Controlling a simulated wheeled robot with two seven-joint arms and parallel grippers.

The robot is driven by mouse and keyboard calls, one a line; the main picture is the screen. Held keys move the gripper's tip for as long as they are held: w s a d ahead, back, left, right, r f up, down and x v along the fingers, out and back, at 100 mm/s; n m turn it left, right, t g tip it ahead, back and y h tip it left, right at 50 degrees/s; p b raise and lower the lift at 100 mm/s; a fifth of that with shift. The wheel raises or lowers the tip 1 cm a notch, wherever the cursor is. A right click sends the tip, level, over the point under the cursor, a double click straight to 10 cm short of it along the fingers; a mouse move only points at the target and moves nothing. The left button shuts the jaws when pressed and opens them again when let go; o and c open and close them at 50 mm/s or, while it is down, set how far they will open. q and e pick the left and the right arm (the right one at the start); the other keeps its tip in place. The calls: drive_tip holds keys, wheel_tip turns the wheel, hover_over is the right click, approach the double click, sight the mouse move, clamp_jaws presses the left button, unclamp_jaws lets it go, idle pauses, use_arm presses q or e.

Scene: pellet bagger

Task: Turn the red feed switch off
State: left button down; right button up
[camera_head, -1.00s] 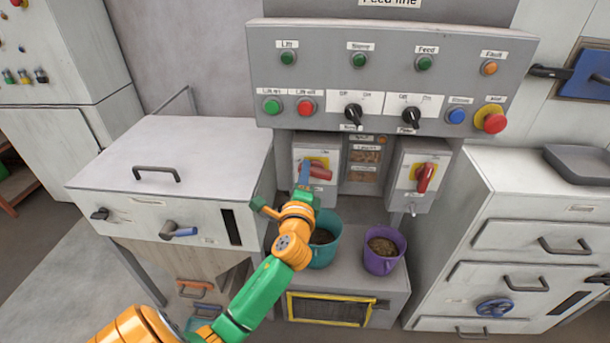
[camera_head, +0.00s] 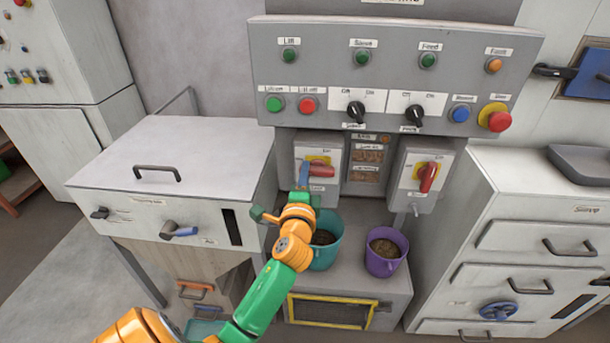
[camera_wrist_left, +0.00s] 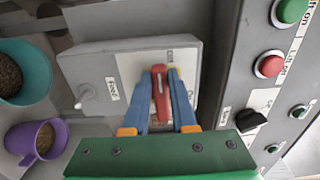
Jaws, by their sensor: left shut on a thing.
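Two grey switch boxes hang under the control panel. The left box (camera_head: 302,150) has a yellow plate and a red handle (camera_head: 322,171) that lies about level. My left gripper (camera_head: 303,176) is at this handle; in the left wrist view its blue fingers (camera_wrist_left: 160,98) are closed on both sides of the red handle (camera_wrist_left: 161,92). The fingers hide part of the handle. The right box (camera_head: 407,194) has its own red handle (camera_head: 428,178), nearly upright and untouched. My right gripper is not in view.
The control panel (camera_head: 330,60) with buttons and black knobs juts out just above. A teal bucket (camera_head: 328,255) and a purple bucket (camera_head: 384,262) stand below on a grey ledge. A white cabinet (camera_head: 125,200) is at left, drawers (camera_head: 530,240) at right.

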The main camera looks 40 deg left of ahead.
use_arm(q)
drive_tip(key=c, duration=0.7)
unclamp_jaws()
drive_tip(key=b+v, duration=0.1)
drive_tip(key=v, duration=0.6)
drive_tip(key=shift+f, duration=0.1)
